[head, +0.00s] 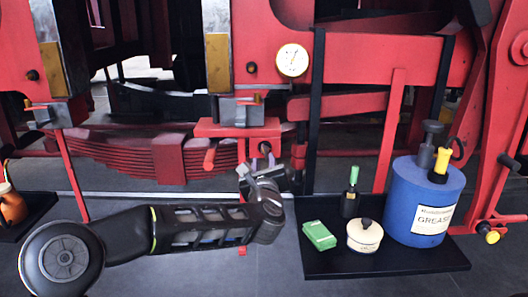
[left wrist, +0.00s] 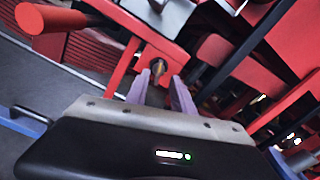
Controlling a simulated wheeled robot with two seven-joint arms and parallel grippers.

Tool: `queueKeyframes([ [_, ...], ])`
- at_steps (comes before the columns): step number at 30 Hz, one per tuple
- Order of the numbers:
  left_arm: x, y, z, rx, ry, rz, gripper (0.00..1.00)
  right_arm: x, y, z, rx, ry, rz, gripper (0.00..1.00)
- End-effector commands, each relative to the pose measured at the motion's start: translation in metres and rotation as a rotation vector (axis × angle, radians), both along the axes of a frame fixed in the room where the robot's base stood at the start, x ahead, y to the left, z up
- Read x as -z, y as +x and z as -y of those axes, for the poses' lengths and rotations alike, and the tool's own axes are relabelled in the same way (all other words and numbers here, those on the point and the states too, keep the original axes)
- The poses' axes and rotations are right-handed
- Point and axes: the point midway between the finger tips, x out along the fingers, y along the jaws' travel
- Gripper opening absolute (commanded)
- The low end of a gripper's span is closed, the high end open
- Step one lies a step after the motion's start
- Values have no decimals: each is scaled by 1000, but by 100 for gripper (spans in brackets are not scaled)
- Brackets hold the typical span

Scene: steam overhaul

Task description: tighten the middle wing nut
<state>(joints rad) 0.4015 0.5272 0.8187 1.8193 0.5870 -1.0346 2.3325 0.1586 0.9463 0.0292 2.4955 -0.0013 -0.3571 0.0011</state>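A small brass-coloured piece, seemingly the wing nut (left wrist: 158,67), shows in the left wrist view below a red bracket (left wrist: 140,40). My left gripper (left wrist: 161,80) points at it with two pale purple fingers apart, one on each side of it in the picture. I cannot tell whether they touch it. In the head view my left gripper (head: 264,168) is just below the red bracket (head: 237,130) at the middle of the frame. The gripper hides much of the nut's surroundings there. My right gripper is in neither view.
A black shelf (head: 400,262) at the right holds a blue grease drum (head: 408,205), a cream pot (head: 365,236), a green block (head: 319,236) and a dark bottle (head: 350,196). An orange oil can (head: 12,205) stands far left.

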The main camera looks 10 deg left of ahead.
Motion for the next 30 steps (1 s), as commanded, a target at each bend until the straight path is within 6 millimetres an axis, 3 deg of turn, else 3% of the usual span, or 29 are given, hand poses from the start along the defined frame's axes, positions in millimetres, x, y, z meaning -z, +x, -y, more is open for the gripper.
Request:
queueKeyframes([
  [12, -1, 57, -14, 0, 1, -1, 29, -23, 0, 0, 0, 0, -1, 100],
  [23, 0, 63, -16, 0, 3, -1, 29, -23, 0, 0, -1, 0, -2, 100],
  [30, 0, 63, -16, 0, 3, -1, 9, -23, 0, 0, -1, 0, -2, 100],
])
